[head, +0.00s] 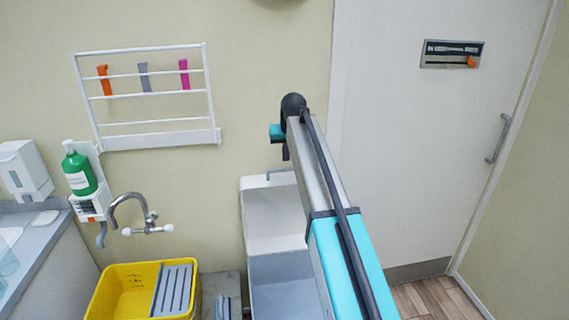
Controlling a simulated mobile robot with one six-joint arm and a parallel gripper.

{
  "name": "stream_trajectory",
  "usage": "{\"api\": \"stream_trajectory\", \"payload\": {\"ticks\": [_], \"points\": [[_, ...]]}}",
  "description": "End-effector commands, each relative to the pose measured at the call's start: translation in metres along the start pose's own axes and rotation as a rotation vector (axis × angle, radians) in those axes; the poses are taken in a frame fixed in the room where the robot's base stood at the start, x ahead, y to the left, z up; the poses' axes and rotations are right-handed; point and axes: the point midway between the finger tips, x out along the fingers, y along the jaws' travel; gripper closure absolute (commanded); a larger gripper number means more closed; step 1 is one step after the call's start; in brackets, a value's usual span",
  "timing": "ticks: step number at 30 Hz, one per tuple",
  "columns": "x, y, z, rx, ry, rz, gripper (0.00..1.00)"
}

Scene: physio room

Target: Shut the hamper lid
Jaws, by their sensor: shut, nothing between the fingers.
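The hamper stands against the wall in the lower middle of the head view, partly behind my arm. Its white lid (268,218) appears raised, leaning back towards the wall, with a small grey handle at its top edge. The grey-blue hamper body (280,290) shows below the lid, cut off by the frame. My gripper (286,154) is at the far end of my arm, above the lid's top edge in the picture. It is small and partly hidden by the arm, shut and empty. I cannot tell its exact distance from the lid.
A yellow bucket (112,295) with a grey wringer stands left of the hamper, under a wall tap (130,212). A white rail rack (150,112) hangs above. A grey counter (40,250) is at the left. A closed white door (425,150) is at the right, with bare floor (430,298) before it.

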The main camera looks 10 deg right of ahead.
Motion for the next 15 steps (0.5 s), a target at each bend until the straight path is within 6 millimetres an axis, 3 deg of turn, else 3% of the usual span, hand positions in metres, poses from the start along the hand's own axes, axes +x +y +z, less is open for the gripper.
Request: {"api": "stream_trajectory", "payload": {"ticks": [4, 15], "points": [[-0.016, 0.0, -0.018, 0.0, 0.018, 0.0, 1.0], [-0.018, 0.0, -0.019, -0.001, 0.02, 0.0, 1.0]]}}
